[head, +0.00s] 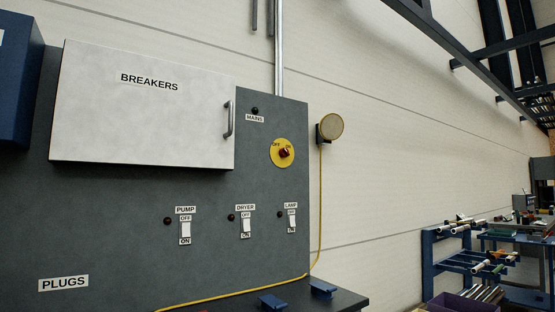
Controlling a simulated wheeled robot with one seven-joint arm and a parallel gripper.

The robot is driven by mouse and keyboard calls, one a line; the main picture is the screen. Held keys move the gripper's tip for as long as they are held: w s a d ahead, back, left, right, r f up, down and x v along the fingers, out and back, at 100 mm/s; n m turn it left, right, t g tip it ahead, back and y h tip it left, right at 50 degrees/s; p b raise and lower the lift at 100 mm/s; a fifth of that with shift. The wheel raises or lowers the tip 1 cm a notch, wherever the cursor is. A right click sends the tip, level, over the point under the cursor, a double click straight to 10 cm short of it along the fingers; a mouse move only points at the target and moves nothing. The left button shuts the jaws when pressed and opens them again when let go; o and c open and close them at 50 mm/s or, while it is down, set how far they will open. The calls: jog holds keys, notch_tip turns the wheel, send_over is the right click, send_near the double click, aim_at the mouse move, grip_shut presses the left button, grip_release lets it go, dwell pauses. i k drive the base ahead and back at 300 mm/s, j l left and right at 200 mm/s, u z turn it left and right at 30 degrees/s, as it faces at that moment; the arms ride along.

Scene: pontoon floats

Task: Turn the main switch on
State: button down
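The main switch (284,153) is a red knob on a round yellow plate marked OFF on the left and ON on the right. It sits at the right side of a grey panel (130,205). Which mark the knob points to is too small to tell. Up and left of it is the MAINS label (254,118) with a dark, unlit lamp (255,110). My gripper is not in view.
A white BREAKERS door (140,115) with a handle (228,119) is shut left of the switch. PUMP (185,230), DRYER (246,226) and LAMP (292,221) switches sit below. A yellow cable (320,210) hangs from a round lamp (330,126). A dark ledge (345,302) lies underneath.

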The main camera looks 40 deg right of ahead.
aim_at(283, 151)
jog(key=l, duration=0.4)
jog(key=k+l+u, duration=0.15)
jog(key=l, duration=0.7)
jog(key=k+u, duration=0.05)
